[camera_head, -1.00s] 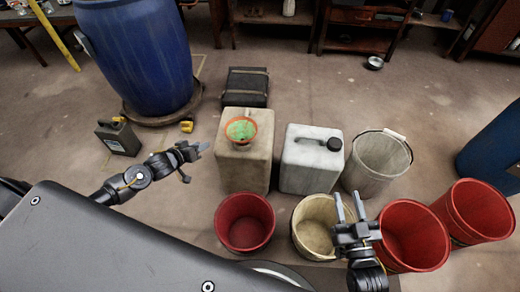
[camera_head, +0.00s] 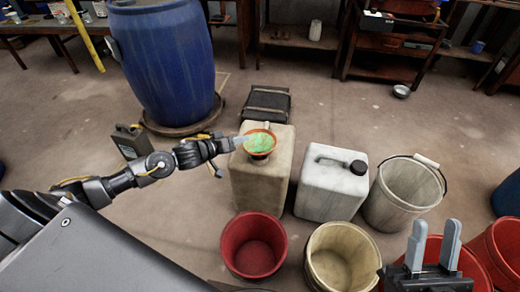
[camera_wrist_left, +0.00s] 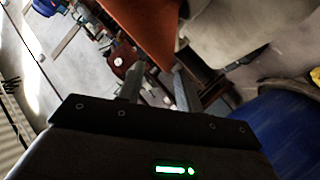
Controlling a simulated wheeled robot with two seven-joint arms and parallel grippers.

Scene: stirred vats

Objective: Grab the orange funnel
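The orange funnel (camera_head: 271,152), green inside, sits on top of the beige canister (camera_head: 262,185) in the head view. My left gripper (camera_head: 240,141) is at the funnel's left rim, its fingertips overlapping the rim in the picture. In the left wrist view, the funnel's orange wall (camera_wrist_left: 145,25) lies just beyond the two spread fingers of the left gripper (camera_wrist_left: 158,75). The left gripper is open; whether it touches the funnel I cannot tell. My right gripper (camera_head: 433,235) is open and empty at the lower right, in front of a red bucket.
A white canister (camera_head: 330,190) and a white bucket (camera_head: 402,200) stand right of the beige canister. A red bucket (camera_head: 253,225) and a cream bucket (camera_head: 340,240) stand in front. A blue barrel (camera_head: 165,65) and a dark jerrycan (camera_head: 130,142) are left.

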